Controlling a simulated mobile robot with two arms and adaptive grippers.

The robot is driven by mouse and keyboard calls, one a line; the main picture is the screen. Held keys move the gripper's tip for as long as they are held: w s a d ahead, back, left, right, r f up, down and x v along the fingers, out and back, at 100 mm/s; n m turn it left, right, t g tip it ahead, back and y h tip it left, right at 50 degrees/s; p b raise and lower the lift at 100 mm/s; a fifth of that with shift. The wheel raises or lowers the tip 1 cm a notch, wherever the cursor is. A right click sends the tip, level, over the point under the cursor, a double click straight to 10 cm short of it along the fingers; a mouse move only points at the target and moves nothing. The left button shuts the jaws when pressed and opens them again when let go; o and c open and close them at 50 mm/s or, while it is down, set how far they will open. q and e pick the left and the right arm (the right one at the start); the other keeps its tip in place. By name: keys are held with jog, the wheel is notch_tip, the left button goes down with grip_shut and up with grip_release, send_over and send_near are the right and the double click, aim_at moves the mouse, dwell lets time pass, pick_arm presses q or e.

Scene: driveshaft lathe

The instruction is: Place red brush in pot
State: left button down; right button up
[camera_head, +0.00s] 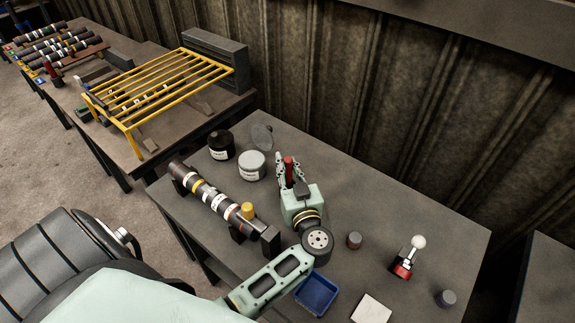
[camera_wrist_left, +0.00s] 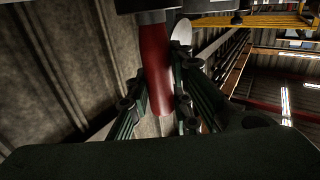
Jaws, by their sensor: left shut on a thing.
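The red brush (camera_head: 289,168) is held between the fingers of my left gripper (camera_head: 287,176), which is shut on it above the near table. In the left wrist view the red brush (camera_wrist_left: 155,70) runs lengthwise between the dark fingers (camera_wrist_left: 155,100). A white pot (camera_head: 252,166) with a label stands to the left of the gripper. A dark pot (camera_head: 221,146) with a white label stands farther left. A round grey disc, perhaps a lid, (camera_head: 262,137) is behind the white pot. My right gripper is not seen.
A blue tray (camera_head: 316,294), a white block (camera_head: 371,309), a red-based ball-topped lever (camera_head: 406,262) and small cylinders (camera_head: 354,240) are nearer. A yellow rack (camera_head: 165,85) stands behind left.

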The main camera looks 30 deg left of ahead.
pick_arm(q)
jog(key=shift+f, duration=0.15)
jog(key=c, duration=1.6)
grip_release()
jog(key=shift+f, duration=0.1)
jog(key=shift+f+b, duration=0.1)
jog(key=shift+b, duration=0.35)
jog(key=b+v, duration=0.1)
jog(key=v, duration=0.3)
jog(key=b+v, duration=0.1)
jog(key=v, duration=0.2)
jog(key=shift+s+d, duration=0.1)
jog(key=shift+s, duration=0.4)
